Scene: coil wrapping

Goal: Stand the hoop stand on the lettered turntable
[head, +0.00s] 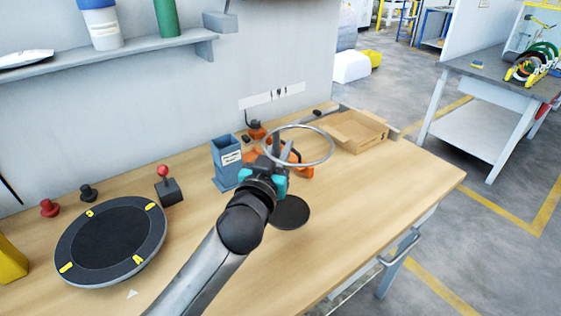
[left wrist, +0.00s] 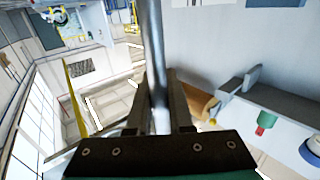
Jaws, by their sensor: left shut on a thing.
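The hoop stand has a thin grey ring (head: 331,153) on top and a round black base (head: 292,214). My left gripper (head: 276,163) is shut on its post, right of the table's middle. In the left wrist view the grey metal post (left wrist: 154,50) runs between the two fingers. I cannot tell whether the base touches the table or hangs just above it. The lettered turntable (head: 108,240) lies at the table's left, a dark disc with yellow marks on its rim, and nothing stands on it. My right gripper is not in view.
A blue holder (head: 227,160) stands left of my gripper. A control box with a red knob (head: 168,188) stands beside the turntable. Orange equipment (head: 303,171) is partly hidden behind my gripper. A cardboard tray (head: 356,132) lies at the back right. The front right tabletop is clear.

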